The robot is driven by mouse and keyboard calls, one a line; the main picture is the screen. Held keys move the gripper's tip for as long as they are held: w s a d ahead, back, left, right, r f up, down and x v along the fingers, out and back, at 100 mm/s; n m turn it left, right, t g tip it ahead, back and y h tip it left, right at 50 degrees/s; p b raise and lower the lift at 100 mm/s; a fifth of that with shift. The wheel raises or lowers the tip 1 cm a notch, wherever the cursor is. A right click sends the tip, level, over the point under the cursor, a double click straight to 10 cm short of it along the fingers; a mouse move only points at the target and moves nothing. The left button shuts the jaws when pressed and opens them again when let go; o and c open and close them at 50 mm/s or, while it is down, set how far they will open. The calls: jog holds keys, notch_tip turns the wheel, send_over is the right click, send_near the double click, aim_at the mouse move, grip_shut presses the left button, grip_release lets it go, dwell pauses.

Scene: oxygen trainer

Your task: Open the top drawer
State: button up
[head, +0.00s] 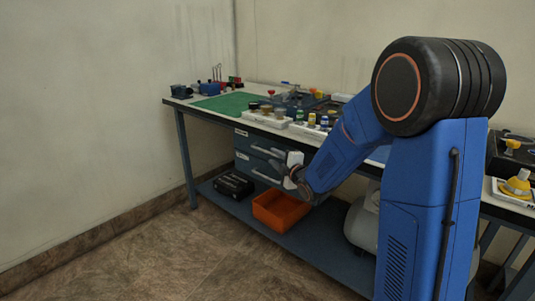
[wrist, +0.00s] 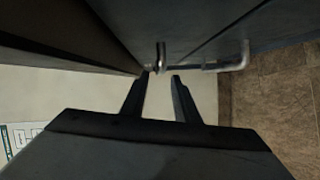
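The blue-grey drawer unit hangs under the workbench in the head view, with the top drawer (head: 254,141) above a lower drawer (head: 252,164). Both look shut. In the wrist view the top drawer's metal handle (wrist: 161,56) lies just ahead of my fingertips, roughly in line with the gap between them. The lower drawer's handle (wrist: 236,61) shows to its right. My gripper (wrist: 161,76) is open, its two dark fingers apart with nothing visibly held. I cannot tell whether a finger touches the handle. In the head view my arm partly hides the right side of the drawers.
The workbench (head: 180,102) carries a green mat (head: 225,103), bottles and tools. Its edge runs close along the left of my fingers in the wrist view. On the lower shelf sit an orange bin (head: 280,211) and a black case (head: 233,184). Floor in front is clear.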

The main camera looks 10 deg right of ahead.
aim_at(269, 153)
jog(key=x, duration=0.6)
jog(key=shift+w+a, duration=0.1)
jog(key=shift+w, duration=0.25)
grip_shut()
